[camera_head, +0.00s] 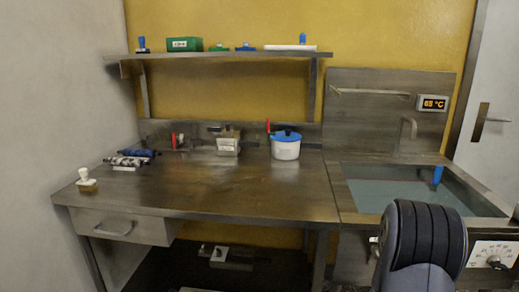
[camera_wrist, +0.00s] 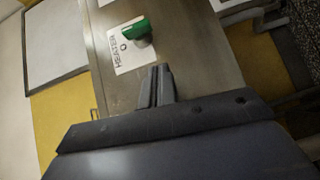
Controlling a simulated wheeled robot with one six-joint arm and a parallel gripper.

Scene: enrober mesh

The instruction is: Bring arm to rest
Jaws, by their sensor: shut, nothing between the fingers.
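My gripper (camera_wrist: 156,82) shows in the wrist view with its two dark fingers together and nothing between them. Beyond the fingertips is a steel panel (camera_wrist: 190,75) with a white label reading "HEATER" (camera_wrist: 115,45) and a green knob (camera_wrist: 138,32). I cannot tell whether the fingers touch the panel. In the head view a dark rounded part of my arm (camera_head: 425,245) stands in front of the sink at the lower right. The gripper itself is not seen in the head view.
A water-filled sink (camera_head: 400,195) is at right, under a "65 °C" display (camera_head: 433,103). The bench's middle is clear.

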